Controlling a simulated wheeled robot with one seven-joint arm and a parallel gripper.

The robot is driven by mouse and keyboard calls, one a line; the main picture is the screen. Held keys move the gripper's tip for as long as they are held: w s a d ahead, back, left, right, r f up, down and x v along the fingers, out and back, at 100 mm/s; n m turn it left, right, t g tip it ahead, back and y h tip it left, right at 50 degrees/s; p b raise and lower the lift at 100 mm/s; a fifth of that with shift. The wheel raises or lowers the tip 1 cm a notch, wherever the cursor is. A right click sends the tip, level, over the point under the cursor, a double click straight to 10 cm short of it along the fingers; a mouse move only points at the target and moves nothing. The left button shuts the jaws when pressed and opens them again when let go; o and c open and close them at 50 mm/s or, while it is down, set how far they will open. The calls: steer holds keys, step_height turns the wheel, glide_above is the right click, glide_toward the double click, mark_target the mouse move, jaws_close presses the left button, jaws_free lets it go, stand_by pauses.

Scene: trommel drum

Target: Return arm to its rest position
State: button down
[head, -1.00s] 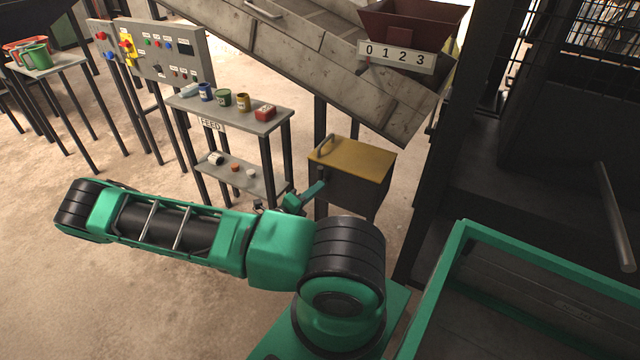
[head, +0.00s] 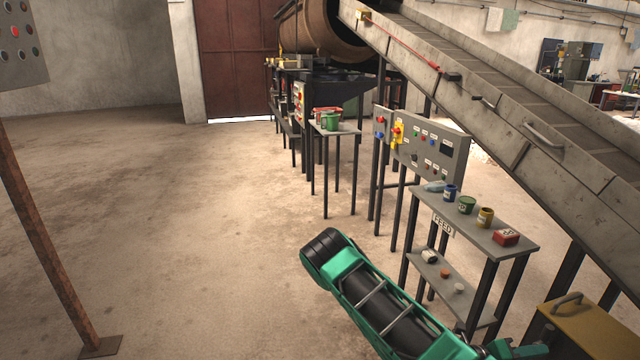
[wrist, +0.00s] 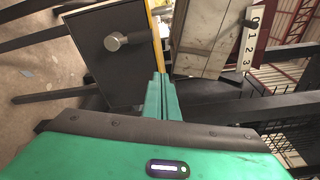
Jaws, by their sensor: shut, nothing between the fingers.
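My green arm reaches across the lower right of the head view, its upper links cut off by the bottom edge. My gripper (wrist: 160,80) shows in the wrist view with its two green fingers shut together and nothing between them. Part of it also shows at the lower right of the head view (head: 518,350). In the wrist view the fingers point toward the yellow edge of a dark box (wrist: 105,62) with a round knob. Whether they touch it, I cannot tell. The same box, with its yellow lid (head: 590,330) and handle, stands at the lower right of the head view.
A feed stand (head: 520,242) with several small containers is beyond my arm. Behind it are a control panel (head: 440,150) and a small table with a green mug (head: 332,122). A sloping conveyor (head: 520,110) runs above. A rusty post (head: 45,230) stands left. The middle floor is clear.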

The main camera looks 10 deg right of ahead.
steer(key=s+a+r+n+y, duration=0.4)
steer(key=a+r+n+y, duration=0.2)
steer(key=n, duration=0.5)
steer(key=s+a+r+n+y, duration=0.3)
steer(key=a+r+n+y, duration=0.2)
steer(key=a+r+n, duration=0.3)
steer(key=s+a+r+n+t+y, duration=0.1)
steer(key=s+a+r+n+y, duration=0.3)
steer(key=r+n, duration=0.7)
steer(key=a+n+y, duration=0.2)
steer(key=a+n, duration=0.2)
steer(key=shift+s+r+y, duration=0.25)
steer(key=shift+s+y, duration=0.05)
steer(key=shift+s, duration=0.05)
steer(key=shift+w+d, duration=0.1)
steer(key=shift+w+f, duration=0.25)
steer(key=shift+w, duration=0.25)
